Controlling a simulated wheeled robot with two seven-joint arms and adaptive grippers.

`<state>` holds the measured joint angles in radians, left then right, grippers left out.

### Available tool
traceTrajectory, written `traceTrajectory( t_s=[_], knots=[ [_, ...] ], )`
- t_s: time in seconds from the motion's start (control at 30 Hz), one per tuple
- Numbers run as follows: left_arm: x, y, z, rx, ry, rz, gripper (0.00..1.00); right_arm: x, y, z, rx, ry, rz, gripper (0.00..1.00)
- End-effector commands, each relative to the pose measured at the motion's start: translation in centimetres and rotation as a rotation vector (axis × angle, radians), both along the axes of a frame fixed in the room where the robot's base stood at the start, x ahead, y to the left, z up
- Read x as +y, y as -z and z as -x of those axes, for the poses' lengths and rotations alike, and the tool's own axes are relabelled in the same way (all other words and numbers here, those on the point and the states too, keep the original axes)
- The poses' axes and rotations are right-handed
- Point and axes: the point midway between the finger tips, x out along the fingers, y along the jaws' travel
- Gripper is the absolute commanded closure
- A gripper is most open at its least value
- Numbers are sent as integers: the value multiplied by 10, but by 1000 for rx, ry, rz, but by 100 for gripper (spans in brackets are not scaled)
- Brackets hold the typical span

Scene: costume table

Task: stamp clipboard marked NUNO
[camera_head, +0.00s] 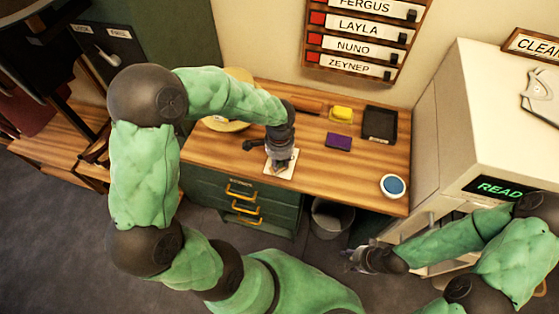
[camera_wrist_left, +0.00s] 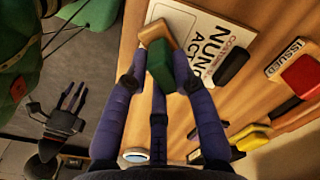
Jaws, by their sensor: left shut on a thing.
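A white clipboard (camera_head: 283,169) lies on the wooden desk near its front edge. In the left wrist view the clipboard (camera_wrist_left: 232,38) shows part of "NUNO" and "ACT", with a dark clip. My left gripper (camera_head: 280,157) is over it, shut on a stamp (camera_wrist_left: 160,66) with a green handle and a wooden base. The stamp covers part of the card; I cannot tell whether it touches it. My right gripper (camera_head: 358,258) is low, in front of the desk, apart from everything. It also shows in the left wrist view (camera_wrist_left: 68,110), with its fingers spread and empty.
On the desk (camera_head: 320,178) are a yellow-topped item (camera_head: 341,113), a purple pad (camera_head: 338,141), a black tray (camera_head: 380,124) and a blue-topped round container (camera_head: 394,186). A beige hat (camera_head: 222,124) is at the left. The white cabinet (camera_head: 470,110) bounds the right. The desk's front right is mostly clear.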

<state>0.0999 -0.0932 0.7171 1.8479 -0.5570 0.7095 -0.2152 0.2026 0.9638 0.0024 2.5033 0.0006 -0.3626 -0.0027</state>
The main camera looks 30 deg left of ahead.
Motion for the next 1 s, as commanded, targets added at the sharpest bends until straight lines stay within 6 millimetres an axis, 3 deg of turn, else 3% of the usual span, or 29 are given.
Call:
traceTrajectory(
  t_s=[0.47,1.0],
  knots=[
    [-1,1,1,3,1,1,94,0,-1,0,0,0,0,60],
    [0,-35,0,1,1,1,94,0,-29,0,0,0,0,60]
  ],
)
